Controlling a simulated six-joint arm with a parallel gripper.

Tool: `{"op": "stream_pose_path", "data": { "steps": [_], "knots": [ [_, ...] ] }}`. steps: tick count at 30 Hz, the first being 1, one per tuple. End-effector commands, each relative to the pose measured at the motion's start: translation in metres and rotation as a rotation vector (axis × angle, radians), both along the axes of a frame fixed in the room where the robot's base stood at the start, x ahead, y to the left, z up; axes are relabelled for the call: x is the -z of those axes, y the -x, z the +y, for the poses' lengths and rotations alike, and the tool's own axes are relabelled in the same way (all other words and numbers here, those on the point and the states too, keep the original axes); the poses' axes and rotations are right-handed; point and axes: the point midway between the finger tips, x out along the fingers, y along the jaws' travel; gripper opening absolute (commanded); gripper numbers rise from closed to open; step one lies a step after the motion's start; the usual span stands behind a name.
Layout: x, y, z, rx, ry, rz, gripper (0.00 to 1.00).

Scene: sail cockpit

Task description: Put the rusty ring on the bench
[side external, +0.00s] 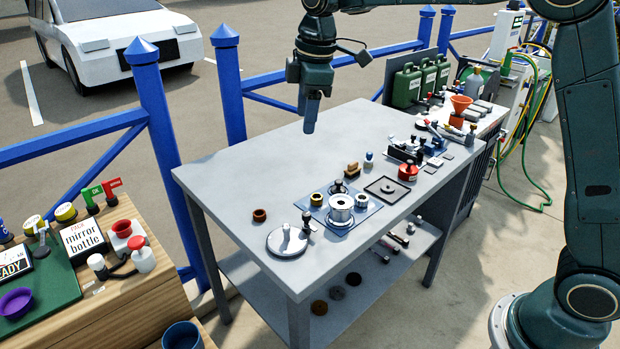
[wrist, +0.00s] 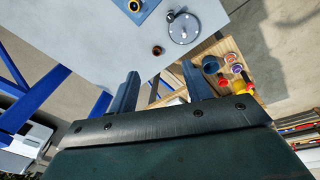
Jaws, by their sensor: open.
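A small rusty-brown ring (side external: 260,215) lies on the grey bench top (side external: 240,175), near its left edge. The wrist view shows the ring (wrist: 157,50) beyond the fingertips, close to the bench edge. My gripper (side external: 311,128) hangs above the far side of the bench, fingers pointing down, well apart from the ring. In the wrist view its two fingers (wrist: 161,82) are spread, with nothing between them. Several dark brown round pieces, such as one (side external: 319,307), lie on the shelf below the bench; their exact shape is hard to tell.
Beside the ring stands a round grey plate with a knob (side external: 287,240). Right of it is a blue mat (side external: 330,222) with metal parts. A wooden table (side external: 150,305) with bottles and signs stands at left. Blue railing (side external: 190,155) runs behind. The bench's far left is clear.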

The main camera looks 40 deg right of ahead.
Motion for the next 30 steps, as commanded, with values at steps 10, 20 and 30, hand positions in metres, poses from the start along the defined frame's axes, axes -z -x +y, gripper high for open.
{"op": "stream_pose_path", "data": {
  "steps": [10, 20, 30],
  "knots": [
    [-0.038, 0.084, -0.025, 0.259, -0.058, -0.078, 0.49],
    [-0.047, 0.167, -0.043, 0.500, -0.127, -0.149, 0.49],
    [-0.029, 0.250, -0.056, 0.744, -0.214, -0.220, 0.49]
  ]
}}
